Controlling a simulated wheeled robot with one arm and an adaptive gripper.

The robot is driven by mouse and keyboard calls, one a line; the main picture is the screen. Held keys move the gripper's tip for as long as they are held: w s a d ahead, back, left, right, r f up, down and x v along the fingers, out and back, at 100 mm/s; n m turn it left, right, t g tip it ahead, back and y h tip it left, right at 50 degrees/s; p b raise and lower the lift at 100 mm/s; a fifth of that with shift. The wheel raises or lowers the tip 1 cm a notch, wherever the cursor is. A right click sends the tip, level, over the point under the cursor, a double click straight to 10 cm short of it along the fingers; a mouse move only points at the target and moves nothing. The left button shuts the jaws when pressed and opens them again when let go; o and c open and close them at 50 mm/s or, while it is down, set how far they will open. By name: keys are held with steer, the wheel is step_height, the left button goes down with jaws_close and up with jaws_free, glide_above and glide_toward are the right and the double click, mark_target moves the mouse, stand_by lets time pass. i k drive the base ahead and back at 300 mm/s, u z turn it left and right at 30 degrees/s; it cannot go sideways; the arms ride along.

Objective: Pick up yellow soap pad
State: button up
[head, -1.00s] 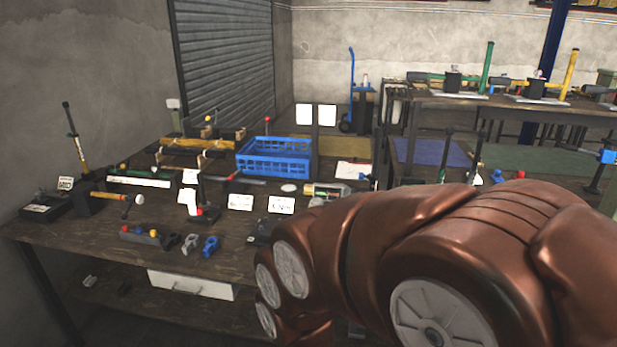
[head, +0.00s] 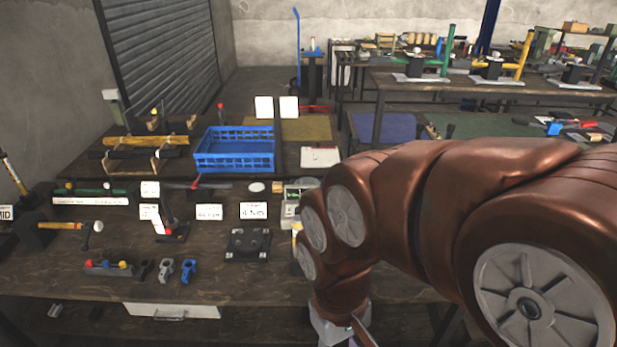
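I cannot clearly make out a yellow soap pad. A small tan-yellow block (head: 277,187) lies on the workbench beside a white oval piece, and it may be the pad, but it is too small to be sure. My brown arm reaches across the right side of the head view and bends down at the bench's front edge. My gripper (head: 343,331) shows only in part at the bottom edge, below and to the right of that block and well apart from it. Its fingertips are cut off, so its opening does not show.
The workbench (head: 235,285) holds a blue crate (head: 235,165), several white cards, a dark square plate (head: 248,243), a yellow-handled hammer (head: 70,226) and small blue and grey clamps (head: 188,270). Its front middle is fairly clear. More benches stand behind.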

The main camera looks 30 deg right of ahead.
mark_target(276, 186)
steer(key=z, duration=0.2)
steer(key=i, duration=1.05)
steer(key=u, duration=0.55)
